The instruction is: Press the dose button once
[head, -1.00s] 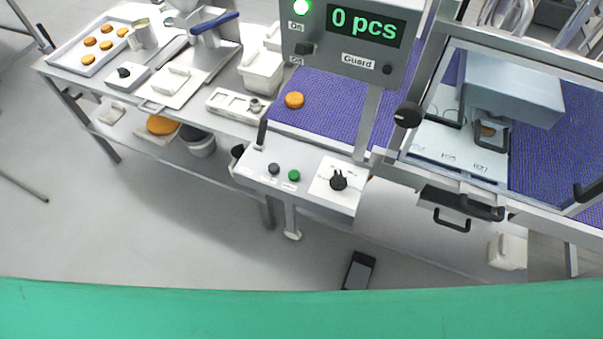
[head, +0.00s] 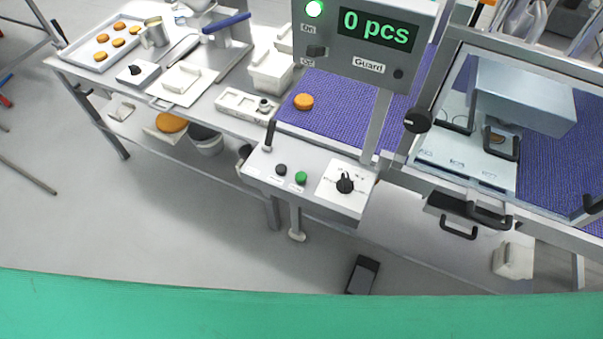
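No button is readably marked as the dose button. A black button (head: 281,169) and a green button (head: 300,178) sit side by side on the white control panel (head: 262,160) at the front of the belt; their small labels are too small to read. A small white box (head: 144,76) with a black knob or button (head: 135,70) lies on the left table, beside a metal stand with a blue lever (head: 226,22). Neither of my grippers is in view.
A black dial (head: 345,184) sits right of the buttons. Above, a grey display box (head: 350,68) reads "0 pcs" with a green lamp lit. One orange round (head: 303,101) lies on the purple belt (head: 335,118). A tray (head: 88,60) of rounds is at far left. Floor in front is mostly clear.

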